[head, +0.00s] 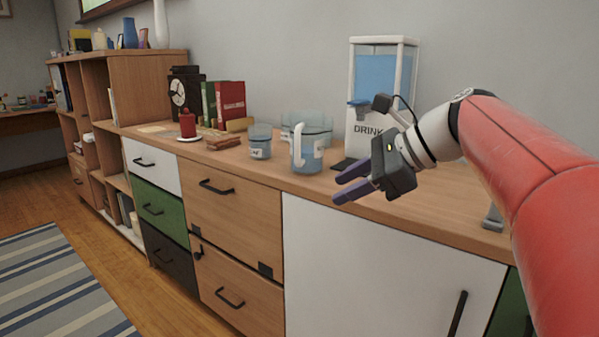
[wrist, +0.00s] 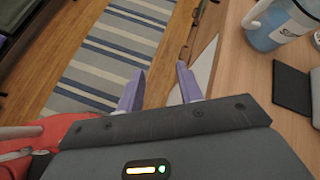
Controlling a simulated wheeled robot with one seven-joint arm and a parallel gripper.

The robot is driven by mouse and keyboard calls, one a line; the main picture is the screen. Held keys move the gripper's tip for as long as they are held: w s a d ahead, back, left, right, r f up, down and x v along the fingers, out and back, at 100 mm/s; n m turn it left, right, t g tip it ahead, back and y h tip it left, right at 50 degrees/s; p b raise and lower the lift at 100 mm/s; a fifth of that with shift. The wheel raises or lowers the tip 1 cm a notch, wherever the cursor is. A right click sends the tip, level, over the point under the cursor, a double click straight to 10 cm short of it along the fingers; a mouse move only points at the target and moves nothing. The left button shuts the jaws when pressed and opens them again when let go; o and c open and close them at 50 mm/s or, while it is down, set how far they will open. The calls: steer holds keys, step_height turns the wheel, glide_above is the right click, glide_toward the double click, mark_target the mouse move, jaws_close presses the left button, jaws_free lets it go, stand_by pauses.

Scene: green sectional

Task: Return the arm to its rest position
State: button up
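My gripper (head: 351,183) is in front of the drink dispenser, over the front part of the cabinet top, with its purple fingers pointing left. In the wrist view my gripper (wrist: 158,90) shows its two fingers spread apart with nothing between them, only the floor and the cabinet's edge beyond. My red arm (head: 525,165) reaches in from the right side of the head view.
The wooden cabinet top (head: 440,205) holds a drink dispenser (head: 380,85), a glass pitcher (head: 309,155), a glass cup (head: 260,142), a red candle (head: 187,124) and books (head: 230,100). A striped rug (head: 55,285) lies on the open floor at left.

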steer(key=s+d+f+n+h+p, duration=0.1)
steer(key=s+d+f+n+h, duration=0.2)
steer(key=s+f+n, duration=0.6)
steer(key=s+d+f+n+t+h+p, duration=0.1)
steer(key=s+d+f+n+h, duration=0.3)
steer(key=s+f+n, duration=0.5)
step_height(320, 180, down, 3)
steer(key=s+h, duration=0.2)
steer(key=shift+n+h, duration=0.3)
steer(key=shift+h, duration=0.1)
steer(key=shift+d, duration=0.1)
